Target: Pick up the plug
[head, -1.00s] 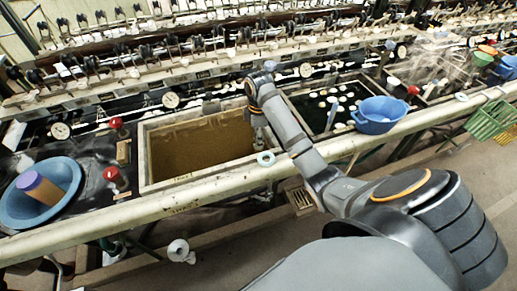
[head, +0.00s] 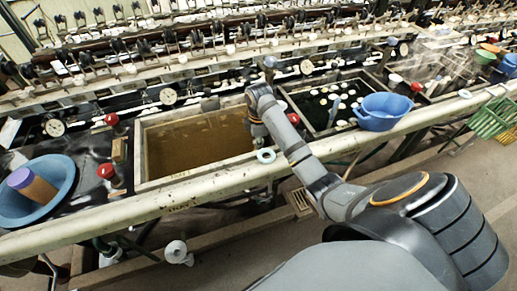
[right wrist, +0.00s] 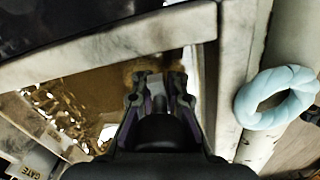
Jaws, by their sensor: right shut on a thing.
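My right gripper (head: 258,140) reaches down at the right end of the brown-water basin (head: 165,182). In the right wrist view its fingers (right wrist: 158,84) are close together over the brown water, near the basin's pale wall. They are shut on a small greyish piece between the tips, which I take to be the plug. The fingers hide most of it, so its shape does not show. In the head view the plug is hidden behind my gripper and arm. My left gripper is not in view.
A light blue ring (head: 266,155) lies on the pale front rail (head: 205,186), close to my right gripper. A dark basin (head: 315,108) with white cocoons and a blue bowl (head: 383,111) are to the right. A blue tub (head: 62,178) holding a cylinder (head: 33,186) is at left.

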